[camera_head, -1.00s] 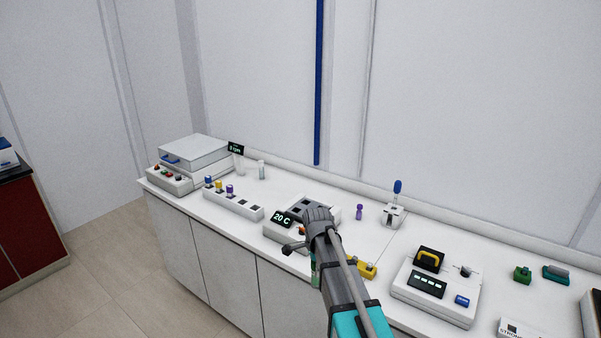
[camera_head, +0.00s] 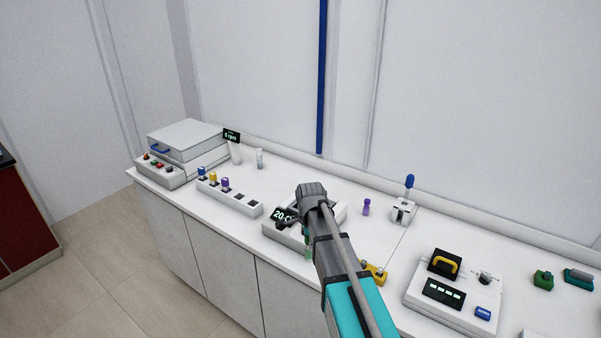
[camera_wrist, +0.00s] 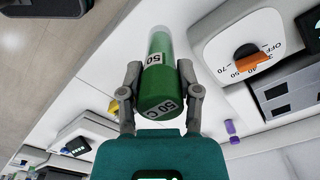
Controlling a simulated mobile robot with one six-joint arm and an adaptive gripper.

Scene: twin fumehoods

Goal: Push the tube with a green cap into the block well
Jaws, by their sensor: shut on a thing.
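In the wrist view my gripper (camera_wrist: 160,68) is shut on the tube with a green cap (camera_wrist: 158,85). The tube has a translucent upper stretch, a dark green end nearest the gripper, and labels reading "50". The block (camera_head: 270,233) is a pale heating unit with a "20 C" display (camera_head: 283,215). In the wrist view its dial (camera_wrist: 246,56) with an orange pointer and some dark openings show to the right of the tube. The tube is apart from the wells. My arm hides part of the block in the head view.
A white rack (camera_head: 229,197) with blue, yellow and purple caps stands left of the block. A small purple item (camera_head: 366,206) and a white holder with a blue-topped item (camera_head: 403,209) stand behind right. A yellow item (camera_head: 375,272) sits beside my arm. A white device (camera_head: 455,296) is further right.

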